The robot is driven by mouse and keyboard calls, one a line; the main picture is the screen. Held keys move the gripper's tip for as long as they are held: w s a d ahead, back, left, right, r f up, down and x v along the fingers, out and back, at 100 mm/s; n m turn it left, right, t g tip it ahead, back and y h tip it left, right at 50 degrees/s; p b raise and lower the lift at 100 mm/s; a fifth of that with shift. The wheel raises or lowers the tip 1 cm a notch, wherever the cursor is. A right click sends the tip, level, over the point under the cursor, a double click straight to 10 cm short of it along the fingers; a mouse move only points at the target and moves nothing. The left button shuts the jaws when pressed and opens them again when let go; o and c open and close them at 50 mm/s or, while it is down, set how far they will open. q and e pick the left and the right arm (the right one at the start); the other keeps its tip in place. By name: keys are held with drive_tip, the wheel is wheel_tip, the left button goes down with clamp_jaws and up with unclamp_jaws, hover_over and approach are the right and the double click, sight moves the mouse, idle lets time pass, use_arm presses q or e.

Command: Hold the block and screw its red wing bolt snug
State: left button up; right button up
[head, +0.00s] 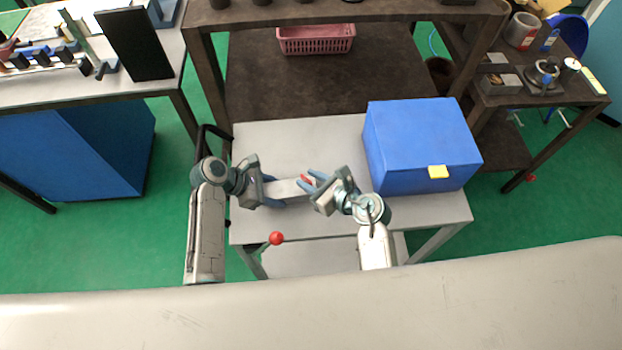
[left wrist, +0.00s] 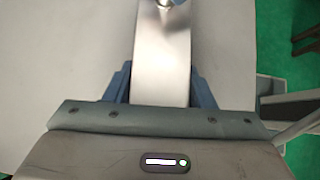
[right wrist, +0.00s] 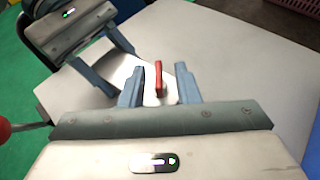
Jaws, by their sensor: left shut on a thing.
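The block (head: 292,188) is a pale grey bar lying level over the bench cart. My left gripper (head: 271,191) is shut on its left end; in the left wrist view the block (left wrist: 162,65) runs between the two blue fingers. The red wing bolt (head: 306,179) is at the block's right end. My right gripper (head: 315,184) is beside that end. In the right wrist view the upright red wing (right wrist: 158,80) stands between the open fingers (right wrist: 159,85), with a gap on each side. The bolt's shank is hidden.
A blue box (head: 420,140) with a yellow tab stands on the cart top (head: 300,145), close to the right arm. A red ball knob (head: 276,238) is at the cart's front. A pink basket (head: 315,40) sits on the shelf behind. The cart top behind the block is clear.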

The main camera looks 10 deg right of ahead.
drive_tip(key=v, duration=1.2)
drive_tip(key=shift+a, duration=0.1)
